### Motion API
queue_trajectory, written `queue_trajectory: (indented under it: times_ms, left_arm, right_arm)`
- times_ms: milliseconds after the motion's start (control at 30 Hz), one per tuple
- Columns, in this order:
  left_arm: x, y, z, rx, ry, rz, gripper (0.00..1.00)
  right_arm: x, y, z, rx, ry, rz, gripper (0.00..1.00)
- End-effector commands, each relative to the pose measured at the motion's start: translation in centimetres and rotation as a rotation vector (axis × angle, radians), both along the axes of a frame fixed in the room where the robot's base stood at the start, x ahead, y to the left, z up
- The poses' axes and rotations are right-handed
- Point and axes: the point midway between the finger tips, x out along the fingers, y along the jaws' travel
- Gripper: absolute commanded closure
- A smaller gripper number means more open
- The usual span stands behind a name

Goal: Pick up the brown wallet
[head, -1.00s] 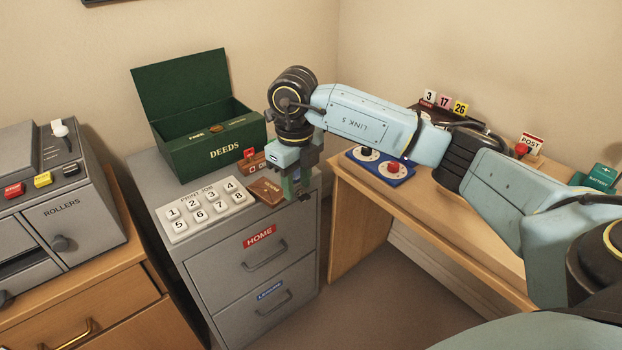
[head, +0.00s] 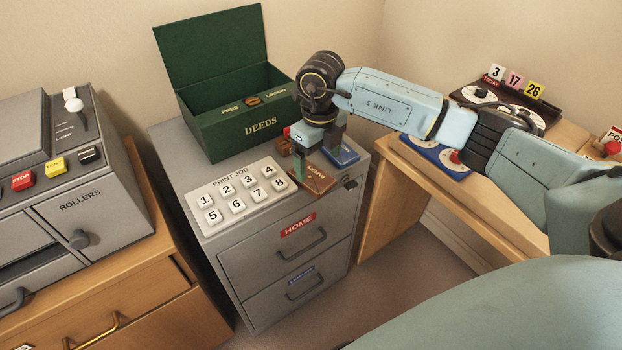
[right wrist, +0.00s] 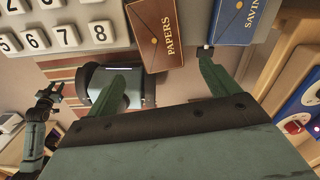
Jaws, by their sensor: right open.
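The brown wallet (head: 319,183), marked PAPERS, lies on the grey cabinet's top near its front edge. It also shows at the top middle of the right wrist view (right wrist: 155,28). A blue wallet (head: 342,152), marked SAVINGS in the right wrist view (right wrist: 235,18), lies just right of it. My right gripper (head: 324,172) is open and empty, pointing down over the wallets. In the right wrist view its fingers (right wrist: 166,72) are spread with the brown wallet beyond the gap between them. A dark, small part at the left of that view looks like my left gripper (right wrist: 45,98); its jaws are unclear.
A white keypad (head: 240,193) with numbered keys lies left of the brown wallet. The open green DEEDS box (head: 235,135) stands behind. A small brown block (head: 284,146) sits close to the gripper. A desk with a blue dial panel (head: 425,150) is at right.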

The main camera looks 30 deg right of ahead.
Motion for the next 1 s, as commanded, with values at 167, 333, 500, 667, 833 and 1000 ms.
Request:
queue_trajectory:
  times_ms: [167, 333, 500, 667, 833, 1000]
  left_arm:
    - [0.6, -0.1, 0.4, -0.001, -0.005, 0.003, 0.64]
    - [1.8, -0.3, 1.3, -0.001, -0.018, 0.007, 0.64]
    - [3.0, -0.5, 2.5, -0.002, -0.029, 0.012, 0.64]
    - [3.4, -0.6, 3.1, -0.002, -0.031, 0.015, 0.64]
    - [3.4, -0.6, 3.2, -0.002, -0.031, 0.015, 0.64]
    - [3.4, -0.6, 3.2, -0.002, -0.032, 0.015, 0.64]
  right_arm:
    - [0.0, 0.0, -1.2, 0.000, 0.001, -0.001, 0.13]
    - [0.0, -0.2, -3.2, 0.000, 0.001, -0.001, 0.13]
    - [0.0, -0.2, -5.3, 0.001, 0.001, 0.000, 0.13]
    - [0.0, -0.3, -6.1, 0.000, 0.000, 0.000, 0.13]
    - [0.1, -0.3, -6.1, -0.001, 0.000, 0.000, 0.13]
    - [0.1, -0.3, -6.1, -0.001, 0.000, 0.000, 0.31]
